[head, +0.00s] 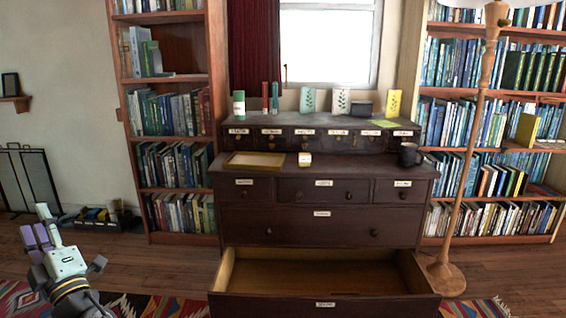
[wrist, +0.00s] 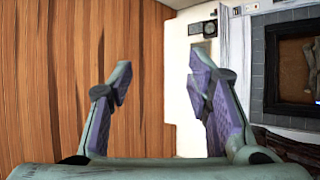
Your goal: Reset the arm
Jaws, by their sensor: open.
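My arm shows at the lower left of the head view, raised in front of the pale wall and above the patterned rug. My gripper (head: 38,228) is at its upper end, with purple pads on the fingers. In the wrist view my gripper (wrist: 160,75) is open, its two fingers wide apart. Nothing is between the fingers, and they touch nothing that I can see.
A dark dresser (head: 345,213) stands in the middle, its bottom drawer (head: 325,305) pulled out and seemingly empty. Bookcases (head: 186,112) flank it. A floor lamp (head: 468,160) stands at right. A dark mug (head: 409,154) and a shallow tray (head: 232,164) sit on the dresser.

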